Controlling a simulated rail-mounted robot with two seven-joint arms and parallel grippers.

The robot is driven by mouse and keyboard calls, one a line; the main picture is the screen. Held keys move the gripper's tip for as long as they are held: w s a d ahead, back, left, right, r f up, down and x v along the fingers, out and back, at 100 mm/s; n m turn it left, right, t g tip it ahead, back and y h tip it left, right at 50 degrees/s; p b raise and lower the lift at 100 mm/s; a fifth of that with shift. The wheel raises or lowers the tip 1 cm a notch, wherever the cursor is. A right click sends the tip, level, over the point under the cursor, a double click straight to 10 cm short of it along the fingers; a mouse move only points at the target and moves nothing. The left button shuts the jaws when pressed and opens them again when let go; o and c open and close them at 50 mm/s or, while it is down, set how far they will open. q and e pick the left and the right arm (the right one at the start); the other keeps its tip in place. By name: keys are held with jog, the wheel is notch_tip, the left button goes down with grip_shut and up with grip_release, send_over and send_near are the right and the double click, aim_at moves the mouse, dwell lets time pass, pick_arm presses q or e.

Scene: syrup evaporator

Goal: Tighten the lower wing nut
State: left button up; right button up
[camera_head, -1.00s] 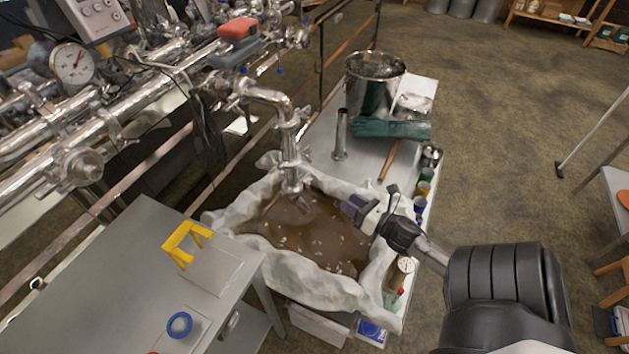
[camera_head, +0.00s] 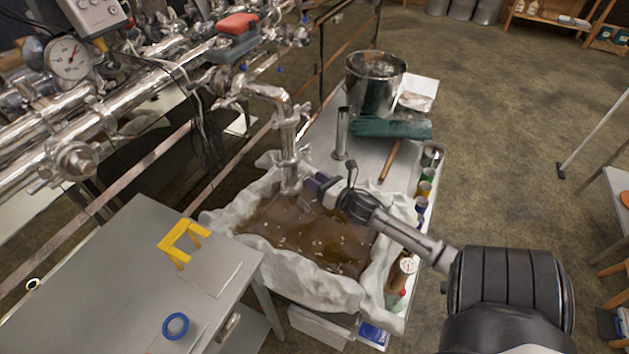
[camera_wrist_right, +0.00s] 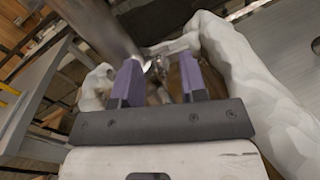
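The steel outlet pipe (camera_head: 290,145) comes down from the pipework and ends over a cloth-lined tub of brown liquid (camera_head: 310,240). Clamp joints ring the pipe; the lower wing nut is too small to make out surely in the head view. My right gripper (camera_head: 312,186) is beside the pipe's lower end, just above the liquid, pointing left. In the right wrist view its two purple fingers (camera_wrist_right: 158,70) stand apart with a gap between them. A small shiny metal part (camera_wrist_right: 160,66) shows beyond or between the fingertips; whether they touch it I cannot tell. My left gripper is out of view.
White cloth (camera_head: 300,280) drapes the tub's rim close around my right gripper. A steel pot (camera_head: 374,85) and green gloves (camera_head: 390,128) are on the bench behind. A yellow bracket (camera_head: 184,240) and blue ring (camera_head: 176,326) lie on the left table.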

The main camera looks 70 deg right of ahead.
jog(key=shift+w+d, duration=0.1)
jog(key=shift+w, duration=0.3)
jog(key=shift+c, duration=0.2)
grip_shut()
